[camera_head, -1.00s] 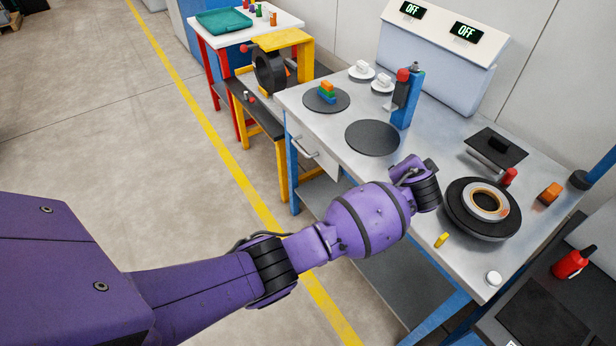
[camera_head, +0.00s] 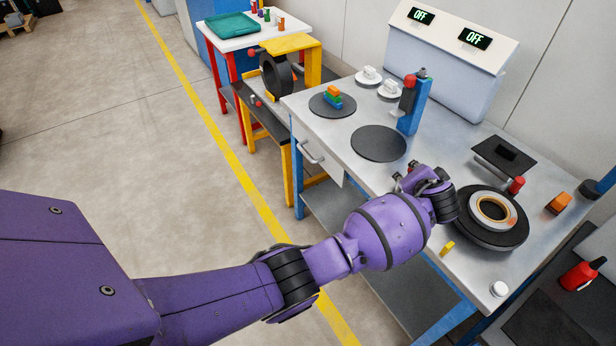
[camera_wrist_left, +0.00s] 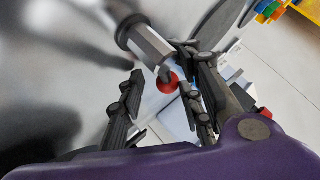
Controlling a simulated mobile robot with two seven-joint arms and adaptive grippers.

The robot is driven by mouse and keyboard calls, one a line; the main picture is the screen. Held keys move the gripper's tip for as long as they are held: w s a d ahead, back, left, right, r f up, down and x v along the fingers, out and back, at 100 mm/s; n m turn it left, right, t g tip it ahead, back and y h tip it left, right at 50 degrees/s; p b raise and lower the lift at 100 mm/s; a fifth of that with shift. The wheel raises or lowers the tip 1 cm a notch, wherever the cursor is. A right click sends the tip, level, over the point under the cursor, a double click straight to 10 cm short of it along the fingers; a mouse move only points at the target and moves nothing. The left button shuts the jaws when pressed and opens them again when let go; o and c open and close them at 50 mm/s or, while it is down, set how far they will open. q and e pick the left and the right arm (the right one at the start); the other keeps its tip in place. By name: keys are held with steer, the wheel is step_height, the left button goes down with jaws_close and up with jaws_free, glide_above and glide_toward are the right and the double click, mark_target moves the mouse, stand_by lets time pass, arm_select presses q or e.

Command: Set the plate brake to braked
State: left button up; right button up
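A black round plate (camera_head: 491,232) carries a pale ring with an orange inner edge, at the right of the steel bench. A small red-topped piece (camera_head: 516,185) stands at its back edge; I cannot tell for sure whether it is the plate brake or how it is set. My left gripper (camera_head: 405,174) is left of the plate, above the bench, its fingers partly hidden by the wrist. In the left wrist view its fingers (camera_wrist_left: 165,100) are spread apart. A grey cylindrical part with a red end (camera_wrist_left: 167,82) shows between them, with no clear contact. My right gripper is out of view.
A blue post (camera_head: 414,108) with a red knob stands behind the gripper, near a bare dark disc (camera_head: 378,143). Coloured blocks (camera_head: 332,97) sit on another disc. A yellow piece (camera_head: 447,248) and white cap (camera_head: 499,288) lie near the front edge. Both displays read OFF.

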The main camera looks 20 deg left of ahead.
arm_select(q)
steer(key=shift+w+a+r, duration=0.15)
steer(key=shift+w+r, duration=0.05)
steer(key=shift+w, duration=0.05)
steer(key=shift+s+r, duration=0.15)
steer(key=shift+r, duration=0.05)
steer(key=v, duration=1.1)
steer(key=shift+s, duration=0.4)
steer(key=shift+f, duration=0.1)
